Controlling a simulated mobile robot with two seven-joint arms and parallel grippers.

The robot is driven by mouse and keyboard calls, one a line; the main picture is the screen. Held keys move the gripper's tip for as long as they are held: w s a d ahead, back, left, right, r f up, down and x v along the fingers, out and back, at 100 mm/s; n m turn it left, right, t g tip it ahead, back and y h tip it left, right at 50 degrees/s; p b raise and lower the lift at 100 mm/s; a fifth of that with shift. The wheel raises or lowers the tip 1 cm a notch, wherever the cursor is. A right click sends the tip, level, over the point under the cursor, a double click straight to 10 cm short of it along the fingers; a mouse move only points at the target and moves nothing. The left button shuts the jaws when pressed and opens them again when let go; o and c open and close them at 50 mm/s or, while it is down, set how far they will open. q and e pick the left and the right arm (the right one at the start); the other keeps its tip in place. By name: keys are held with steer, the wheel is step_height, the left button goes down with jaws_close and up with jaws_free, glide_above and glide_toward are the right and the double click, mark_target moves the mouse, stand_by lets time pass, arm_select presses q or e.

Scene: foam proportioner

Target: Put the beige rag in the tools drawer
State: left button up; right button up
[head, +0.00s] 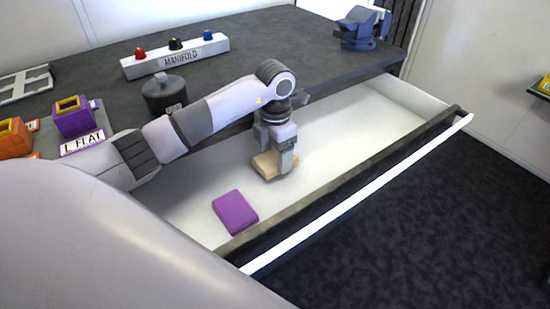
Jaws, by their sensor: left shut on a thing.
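The tools drawer (363,129) is pulled out below the dark bench top, and its white inside shows. My left gripper (277,165) points down inside the drawer's outline. It is shut on the beige rag (266,164), a flat folded block, which is low over the drawer floor. I cannot tell whether the rag touches the floor. A purple folded cloth (235,211) lies in the drawer to the lower left of the rag. My right gripper is not in view.
The bench top (245,62) carries a manifold block (175,56) with coloured knobs, a dark round pot (164,94), a blue vise (360,28) and a purple holder (73,116) by the "L FLAT" label. The drawer's front edge (365,185) borders open dark floor. The drawer's right part is bare.

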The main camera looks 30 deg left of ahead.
mark_target(275, 158)
arm_select(q)
step_height(275, 158, down, 2)
steer(key=shift+f, duration=0.2)
steer(key=o, duration=0.7)
steer(key=shift+r, duration=0.1)
steer(key=shift+o, duration=0.2)
steer(key=shift+r, duration=0.2)
step_height(275, 158, up, 12)
